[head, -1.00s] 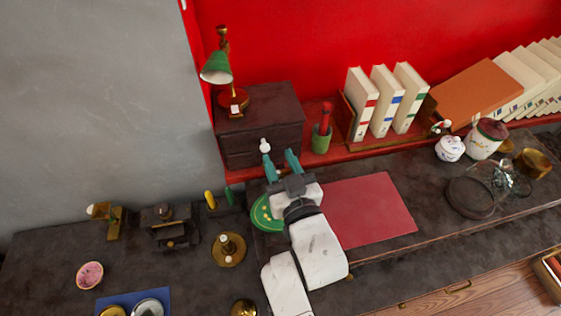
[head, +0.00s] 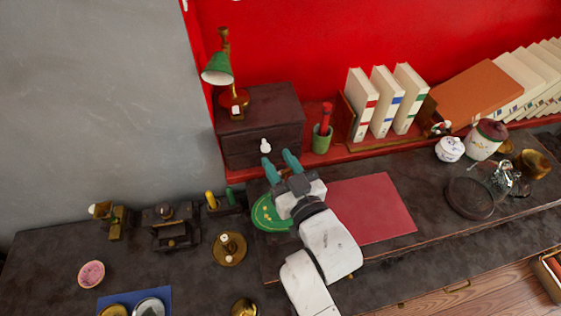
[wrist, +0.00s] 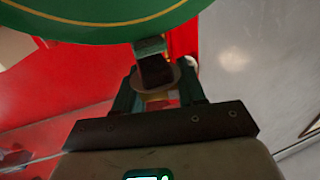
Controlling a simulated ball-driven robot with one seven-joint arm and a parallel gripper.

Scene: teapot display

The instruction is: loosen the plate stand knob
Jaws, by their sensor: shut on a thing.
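The green plate with gold marks (head: 268,215) stands tilted beside my gripper, partly hidden by it in the head view. Its green underside with a gold line (wrist: 90,22) fills the top of the wrist view. Below it in the wrist view, a dark block-like part of the plate stand (wrist: 156,72) leads to a round brass-coloured knob (wrist: 164,93). My gripper (head: 281,166) has its two teal fingers on either side of the knob, shut on it. In the wrist view my gripper (wrist: 158,98) hides part of the knob. The knob cannot be made out in the head view.
A dark drawer box (head: 262,125) with a white knob (head: 265,146) stands behind my gripper. A green pot (head: 321,140) and several books (head: 385,100) are to the right. A brass candle holder (head: 229,248) is at left. The red mat (head: 370,207) is clear.

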